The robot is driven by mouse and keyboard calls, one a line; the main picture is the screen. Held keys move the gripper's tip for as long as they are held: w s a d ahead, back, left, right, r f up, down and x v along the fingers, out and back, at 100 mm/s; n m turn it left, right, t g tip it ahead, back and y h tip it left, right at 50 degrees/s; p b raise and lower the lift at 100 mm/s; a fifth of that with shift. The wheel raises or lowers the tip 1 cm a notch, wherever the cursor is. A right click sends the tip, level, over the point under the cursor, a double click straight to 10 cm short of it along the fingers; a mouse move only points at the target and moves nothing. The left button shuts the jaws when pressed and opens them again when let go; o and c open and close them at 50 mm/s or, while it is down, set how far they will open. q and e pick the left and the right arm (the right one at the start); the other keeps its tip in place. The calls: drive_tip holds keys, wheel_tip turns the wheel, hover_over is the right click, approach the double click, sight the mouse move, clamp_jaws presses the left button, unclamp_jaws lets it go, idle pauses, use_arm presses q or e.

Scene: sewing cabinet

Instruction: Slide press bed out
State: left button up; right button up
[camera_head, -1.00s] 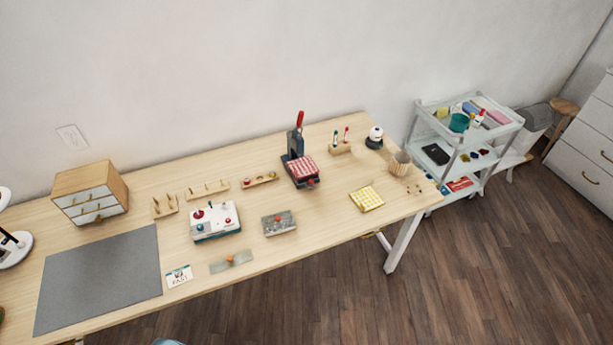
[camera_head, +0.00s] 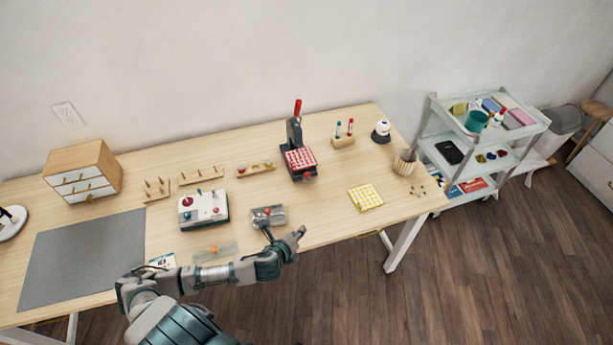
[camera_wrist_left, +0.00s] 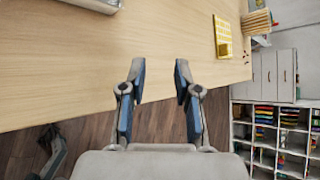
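The press (camera_head: 295,133) stands upright at the back of the table, dark with a red lever on top. Its bed holds a red-and-white checkered piece (camera_head: 300,158), with a red knob (camera_head: 308,177) at its front. My left gripper (camera_head: 285,234) is over the table's front edge, in front of and below the press in the head view, clear of it. In the left wrist view its two blue-grey fingers (camera_wrist_left: 159,78) are apart with nothing between them. My right gripper does not show in the head view.
A grey metal block (camera_head: 268,215) lies just beyond my left gripper. Pen holder (camera_head: 343,142) and woven cup (camera_head: 404,162) stand right of the press.

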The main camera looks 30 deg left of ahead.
use_arm(q)
drive_tip(key=w+a+r+m+t, duration=0.2)
drive_tip(key=w+a+r+m, duration=0.5)
drive_tip(key=m, duration=0.3)
drive_tip(key=b, duration=0.1)
approach(306, 176)
drive_tip(key=shift+w+a+f+m, duration=0.2)
drive_tip(key=shift+w+a+m, duration=0.15)
drive_tip(key=shift+w, duration=0.25)
drive_tip(key=x, duration=0.2)
drive_tip(key=b+x, duration=0.1)
drive_tip(key=x, duration=0.3)
drive_tip(key=shift+w+d, duration=0.2)
drive_tip(key=shift+d, duration=0.15)
drive_tip(key=shift+w+f, duration=0.15)
drive_tip(key=shift+w, duration=0.4)
drive_tip(key=shift+a, duration=0.25)
drive_tip(key=shift+a+f, duration=0.1)
drive_tip(key=shift+c, duration=1.1)
drive_tip(key=c, duration=0.4)
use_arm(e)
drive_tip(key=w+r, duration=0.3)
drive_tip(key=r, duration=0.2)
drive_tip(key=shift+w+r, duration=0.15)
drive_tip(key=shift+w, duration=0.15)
